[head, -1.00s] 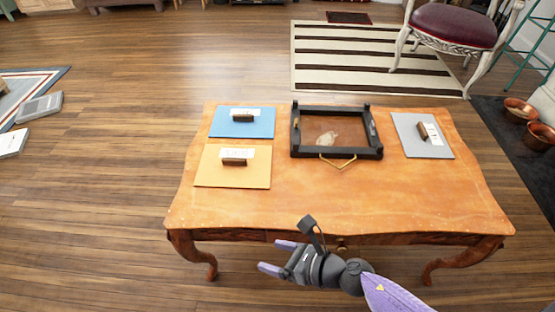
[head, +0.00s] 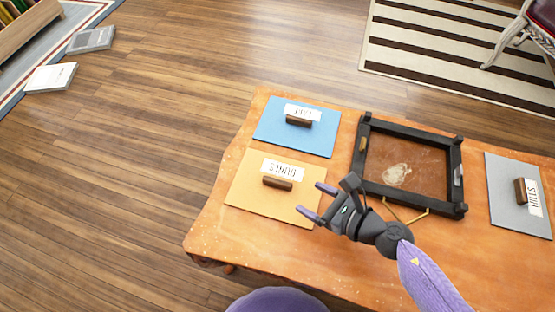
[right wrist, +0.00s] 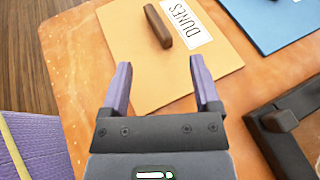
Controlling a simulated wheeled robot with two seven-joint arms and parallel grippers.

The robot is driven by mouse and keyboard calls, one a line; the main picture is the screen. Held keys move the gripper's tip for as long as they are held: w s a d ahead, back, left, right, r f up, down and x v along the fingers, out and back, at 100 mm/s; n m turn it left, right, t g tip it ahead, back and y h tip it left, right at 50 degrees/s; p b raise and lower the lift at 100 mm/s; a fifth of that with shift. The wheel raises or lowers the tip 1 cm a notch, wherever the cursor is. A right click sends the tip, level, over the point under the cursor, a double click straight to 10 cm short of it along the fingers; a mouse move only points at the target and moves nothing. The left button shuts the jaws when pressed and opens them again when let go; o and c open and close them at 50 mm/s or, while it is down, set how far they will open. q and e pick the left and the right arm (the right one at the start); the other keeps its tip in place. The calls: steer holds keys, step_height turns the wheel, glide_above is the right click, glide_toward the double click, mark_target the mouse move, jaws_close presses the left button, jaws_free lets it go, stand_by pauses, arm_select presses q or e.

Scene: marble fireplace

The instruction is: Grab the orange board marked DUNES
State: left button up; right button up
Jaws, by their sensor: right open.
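The orange board (head: 245,193) lies flat on the left part of the wooden table. It has a white DUNES label (head: 283,169) and a brown wooden handle (head: 277,183). My right gripper (head: 317,202) is open and empty, with its fingers at the board's right edge in the head view. In the right wrist view the orange board (right wrist: 130,70) lies ahead of the open fingers (right wrist: 157,88). Its handle (right wrist: 158,26) is beyond the fingertips, apart from them. My left gripper is not in view.
A blue board (head: 310,136) lies behind the orange one. A dark-framed tray (head: 362,189) stands to the right, close to my right arm. A grey board marked HILLS (head: 507,189) lies at the far right. The table's front left (head: 215,238) is bare.

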mark_target(279, 182)
steer(key=b+x, duration=0.3)
steer(key=x, duration=0.6)
steer(key=shift+a+r, duration=0.15)
steer(key=shift+w+a, duration=0.1)
steer(key=shift+a, duration=0.05)
steer(key=shift+r, duration=0.1)
steer(key=c, duration=0.5)
jaws_close()
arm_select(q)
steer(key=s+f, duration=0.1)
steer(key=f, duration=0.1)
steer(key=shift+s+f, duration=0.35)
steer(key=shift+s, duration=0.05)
